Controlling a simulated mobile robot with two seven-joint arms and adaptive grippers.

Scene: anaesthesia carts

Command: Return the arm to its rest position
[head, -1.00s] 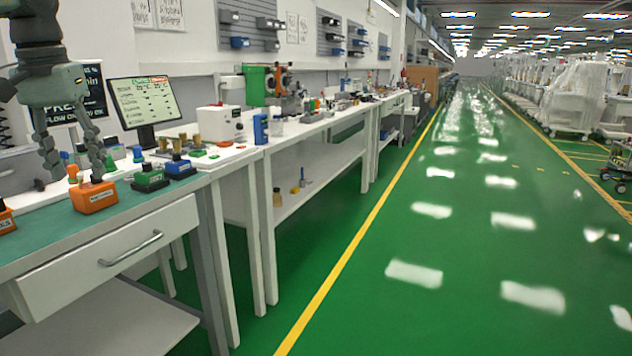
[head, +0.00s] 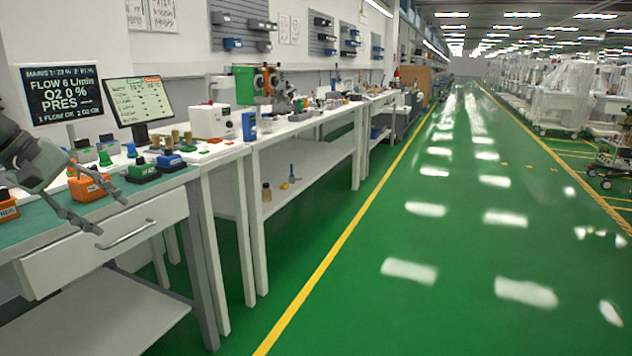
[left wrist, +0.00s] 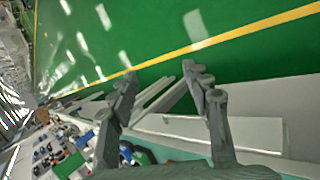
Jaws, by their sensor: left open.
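My left gripper (head: 112,214) is at the left of the head view, tilted down and right, in front of the bench's drawer side. Its fingers are apart with nothing between them. In the left wrist view the two spread fingers (left wrist: 165,105) show over the bench edge and green floor. An orange block with an orange knob (head: 92,187) stands on the bench just behind the gripper, partly covered by it. My right gripper is in neither view.
A green block (head: 143,173) and a blue block (head: 170,162) stand on the teal bench top. A drawer handle (head: 128,235) sticks out below. A monitor (head: 139,103) and dark screen (head: 62,94) stand behind. The green floor (head: 370,260) to the right is clear.

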